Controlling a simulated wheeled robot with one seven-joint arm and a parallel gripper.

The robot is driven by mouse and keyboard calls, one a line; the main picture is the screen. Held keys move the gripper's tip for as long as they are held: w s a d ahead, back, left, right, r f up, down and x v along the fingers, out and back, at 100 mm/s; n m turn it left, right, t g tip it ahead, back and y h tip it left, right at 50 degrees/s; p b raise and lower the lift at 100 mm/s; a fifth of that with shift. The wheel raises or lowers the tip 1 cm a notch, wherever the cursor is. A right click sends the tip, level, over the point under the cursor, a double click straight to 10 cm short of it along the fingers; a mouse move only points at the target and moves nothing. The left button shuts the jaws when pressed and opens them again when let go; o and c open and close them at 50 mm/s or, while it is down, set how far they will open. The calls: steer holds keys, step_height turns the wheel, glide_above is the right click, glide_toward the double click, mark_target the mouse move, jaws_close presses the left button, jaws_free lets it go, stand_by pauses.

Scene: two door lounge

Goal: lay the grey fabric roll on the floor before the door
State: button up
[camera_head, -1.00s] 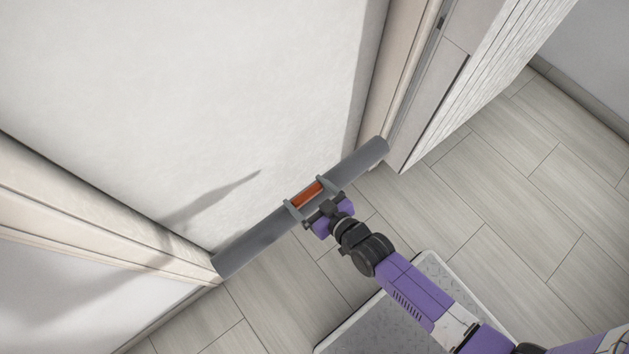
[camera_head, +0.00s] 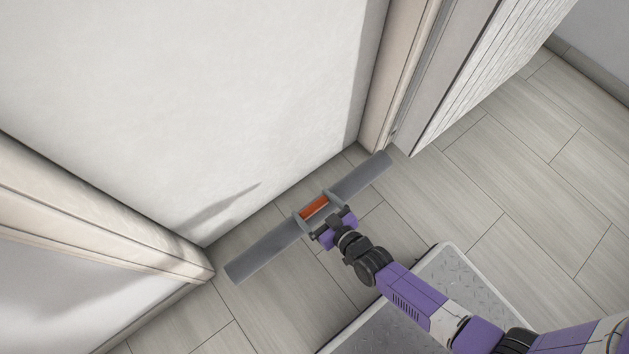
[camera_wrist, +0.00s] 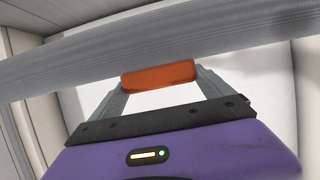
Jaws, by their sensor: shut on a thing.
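The grey fabric roll (camera_head: 268,252) is a long grey tube with an orange grip (camera_head: 314,207) at its middle. My gripper (camera_head: 315,208) is shut on the roll at the orange grip. The roll lies across the front of the white door (camera_head: 200,110), roughly in line with its bottom edge and a little apart from it. Whether it touches the floor I cannot tell. In the wrist view the roll (camera_wrist: 90,58) runs across the picture, with the orange grip (camera_wrist: 158,75) between my fingers.
Door frame posts stand at the left (camera_head: 100,225) and right (camera_head: 395,75) of the door. A white slatted panel (camera_head: 495,70) stands at the upper right. The plank floor (camera_head: 500,180) is clear to the right.

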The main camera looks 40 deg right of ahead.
step_height(320, 180, down, 13)
steer(key=b, duration=0.7)
steer(key=shift+w+r, duration=0.1)
steer(key=o, duration=1.8)
